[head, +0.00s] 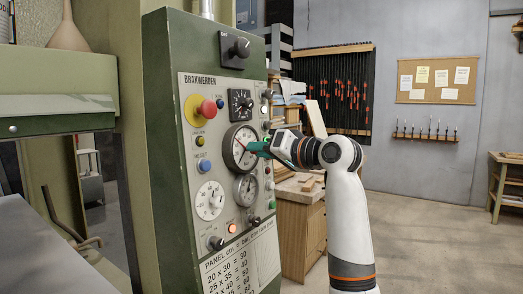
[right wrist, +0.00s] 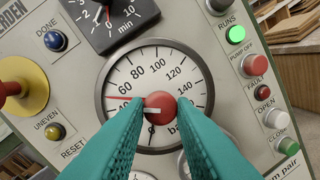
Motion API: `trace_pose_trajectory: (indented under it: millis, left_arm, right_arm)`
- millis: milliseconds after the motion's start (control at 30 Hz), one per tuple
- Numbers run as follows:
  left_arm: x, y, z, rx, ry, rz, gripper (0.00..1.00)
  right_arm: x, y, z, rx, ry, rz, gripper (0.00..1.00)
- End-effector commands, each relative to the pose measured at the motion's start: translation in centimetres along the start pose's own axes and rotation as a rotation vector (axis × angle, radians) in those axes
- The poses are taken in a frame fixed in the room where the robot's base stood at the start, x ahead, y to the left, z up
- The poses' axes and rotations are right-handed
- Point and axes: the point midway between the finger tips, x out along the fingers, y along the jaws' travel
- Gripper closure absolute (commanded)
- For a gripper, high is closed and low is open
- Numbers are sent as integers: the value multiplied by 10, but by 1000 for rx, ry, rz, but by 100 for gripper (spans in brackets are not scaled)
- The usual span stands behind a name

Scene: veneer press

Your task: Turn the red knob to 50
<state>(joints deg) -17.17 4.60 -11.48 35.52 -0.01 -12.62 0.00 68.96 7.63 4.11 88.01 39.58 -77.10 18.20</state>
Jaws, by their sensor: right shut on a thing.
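The red knob (right wrist: 160,104) sits at the centre of a round white pressure gauge (right wrist: 149,58) marked in bar. The gauge also shows in the head view (head: 238,135) on the green press panel. My right gripper (head: 257,147) reaches it from the right. In the right wrist view its teal fingers (right wrist: 158,116) are on both sides of the knob, shut on it. A pale mark on the knob's face points left. A thin red line shows near the 40 on the scale. The fingers hide the lower part of the dial. My left gripper is not in view.
A red mushroom button on a yellow base (head: 201,111) is left of the gauge. A black min timer dial (right wrist: 108,18) is above it. Several small buttons, including a lit green one (right wrist: 236,35), line the right side. A wooden cabinet (head: 302,235) stands behind my right arm.

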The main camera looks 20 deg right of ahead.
Motion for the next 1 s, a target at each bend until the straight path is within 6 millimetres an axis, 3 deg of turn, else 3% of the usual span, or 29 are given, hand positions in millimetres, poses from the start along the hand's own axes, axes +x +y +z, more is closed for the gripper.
trace_pose_trajectory:
  millis: [67, 100, 200, 567, 1000]
  left_arm:
    - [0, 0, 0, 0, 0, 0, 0]
    - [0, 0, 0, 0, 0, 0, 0]
    - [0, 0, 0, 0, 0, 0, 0]
    - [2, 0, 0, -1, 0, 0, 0]
    - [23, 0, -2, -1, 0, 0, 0]
  right_arm:
    - [0, 0, 0, 0, 0, 0, 100]
    - [0, 0, 0, 0, 0, 0, 70]
    - [0, 0, 0, 0, 0, 0, 56]
    - [-6, -1, 0, -1, -1, 0, 56]
    - [-91, -2, -1, -4, -3, -2, 56]
